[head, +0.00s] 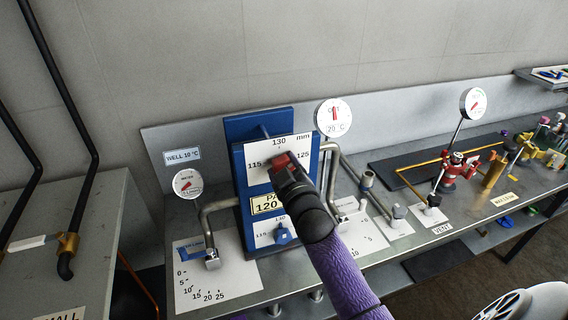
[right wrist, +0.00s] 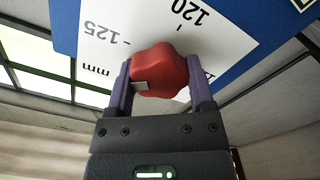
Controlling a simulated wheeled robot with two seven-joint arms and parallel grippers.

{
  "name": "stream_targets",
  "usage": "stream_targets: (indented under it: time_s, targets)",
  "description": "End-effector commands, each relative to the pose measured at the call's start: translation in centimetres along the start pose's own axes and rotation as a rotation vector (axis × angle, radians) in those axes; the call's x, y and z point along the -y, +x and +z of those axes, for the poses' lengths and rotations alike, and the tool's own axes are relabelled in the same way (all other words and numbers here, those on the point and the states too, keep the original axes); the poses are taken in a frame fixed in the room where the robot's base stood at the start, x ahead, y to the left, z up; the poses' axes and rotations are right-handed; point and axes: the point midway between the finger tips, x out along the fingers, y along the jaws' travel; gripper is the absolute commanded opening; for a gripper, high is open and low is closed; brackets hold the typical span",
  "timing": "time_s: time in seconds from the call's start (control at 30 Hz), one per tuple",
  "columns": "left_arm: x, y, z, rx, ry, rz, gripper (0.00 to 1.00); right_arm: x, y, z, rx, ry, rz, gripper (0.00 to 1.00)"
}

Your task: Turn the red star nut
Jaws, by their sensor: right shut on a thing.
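The red star nut (right wrist: 160,70) sits on a white scale plate (right wrist: 110,30) on the blue block (head: 240,165). In the head view the red nut (head: 279,161) is mostly hidden by my right gripper (head: 287,165). In the right wrist view my right gripper (right wrist: 160,85) has one finger on each side of the nut and is shut on it. The scale reads 115, 125 and 130 mm in the head view; 120 and 125 show upside down in the wrist view. My left gripper is not in view.
A blue knob (head: 283,235) is on a lower scale below the nut. Bent grey pipes flank the block. Round gauges (head: 333,117) (head: 187,183) stand on both sides. Red and brass fittings (head: 458,165) are farther right on the metal bench (head: 385,250).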

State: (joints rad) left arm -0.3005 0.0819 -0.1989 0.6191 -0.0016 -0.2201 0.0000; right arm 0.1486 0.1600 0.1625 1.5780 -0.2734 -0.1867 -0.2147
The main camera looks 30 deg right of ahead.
Motion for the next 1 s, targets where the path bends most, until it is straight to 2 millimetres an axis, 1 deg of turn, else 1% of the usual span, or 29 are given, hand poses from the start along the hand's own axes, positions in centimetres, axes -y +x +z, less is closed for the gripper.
stream_targets:
  time_s: [0.2, 0.6, 0.8, 1.0]
  targets:
    - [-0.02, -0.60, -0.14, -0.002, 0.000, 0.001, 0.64, -0.05, 0.00, -0.09, -0.001, -0.203, 0.000, 0.10]
    - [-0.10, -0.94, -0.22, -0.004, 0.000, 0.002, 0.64, 0.01, 0.00, 0.00, 0.000, -0.577, 0.000, 0.10]
    - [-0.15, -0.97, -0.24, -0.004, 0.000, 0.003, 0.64, 0.06, 0.00, -0.01, -0.001, -0.737, 0.000, 0.10]
    - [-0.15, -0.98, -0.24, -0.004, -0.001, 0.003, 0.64, 0.03, 0.00, 0.01, -0.001, -0.857, 0.001, 0.10]
